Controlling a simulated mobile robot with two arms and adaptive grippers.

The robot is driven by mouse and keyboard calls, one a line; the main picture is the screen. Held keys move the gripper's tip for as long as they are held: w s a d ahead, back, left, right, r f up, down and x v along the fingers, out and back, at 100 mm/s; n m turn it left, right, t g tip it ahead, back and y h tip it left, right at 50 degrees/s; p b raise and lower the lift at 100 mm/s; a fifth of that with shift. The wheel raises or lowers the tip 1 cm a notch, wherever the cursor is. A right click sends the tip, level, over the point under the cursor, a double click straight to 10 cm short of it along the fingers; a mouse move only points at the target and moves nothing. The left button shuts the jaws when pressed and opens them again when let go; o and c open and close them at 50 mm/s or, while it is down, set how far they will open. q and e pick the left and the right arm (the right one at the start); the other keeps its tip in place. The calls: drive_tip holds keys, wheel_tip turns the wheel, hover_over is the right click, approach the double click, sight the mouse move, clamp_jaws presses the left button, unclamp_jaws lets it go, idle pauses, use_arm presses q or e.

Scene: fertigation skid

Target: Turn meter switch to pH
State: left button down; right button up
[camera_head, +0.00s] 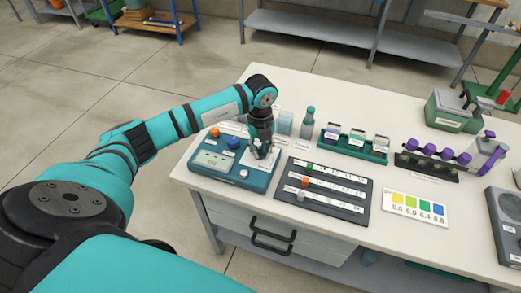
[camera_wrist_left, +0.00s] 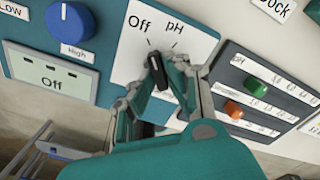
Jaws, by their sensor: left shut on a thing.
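The teal meter box (camera_head: 204,172) sits at the near left corner of the table. Its white switch plate (camera_wrist_left: 128,62) carries the labels "Off" and "pH" in the left wrist view. The black meter switch (camera_wrist_left: 159,80) stands on this plate below the labels. My left gripper (camera_head: 263,152) reaches down to the plate and is shut on the switch, with a finger on each side. The fingers cover part of the switch; its upper end lies near the marks below the labels, and I cannot tell exactly which mark it points to. My right gripper is not in view.
A blue knob (camera_head: 234,143) and an orange knob (camera_head: 214,132) are on the box left of the gripper. A dark slider panel (camera_head: 340,205) lies close on the right. Bottles and a green rack (camera_head: 352,149) stand behind.

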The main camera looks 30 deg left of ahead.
sight(259, 151)
use_arm(q)
drive_tip(key=m+b, duration=0.3)
drive_tip(key=m, duration=0.3)
drive_tip(key=shift+a+f, duration=0.1)
drive_tip(key=shift+a, duration=0.05)
drive_tip(key=shift+s+a+m+b, duration=0.1)
drive_tip(key=shift+m+b, duration=1)
drive_tip(key=shift+m, duration=1.2)
drive_tip(key=shift+r, duration=0.2)
drive_tip(key=c, duration=1.4)
unclamp_jaws()
drive_tip(key=shift+o, duration=0.2)
drive_tip(key=shift+r, duration=0.15)
wheel_tip(259, 151, up, 12)
drive_tip(key=shift+f, duration=0.2)
drive_tip(key=shift+s+f, duration=0.1)
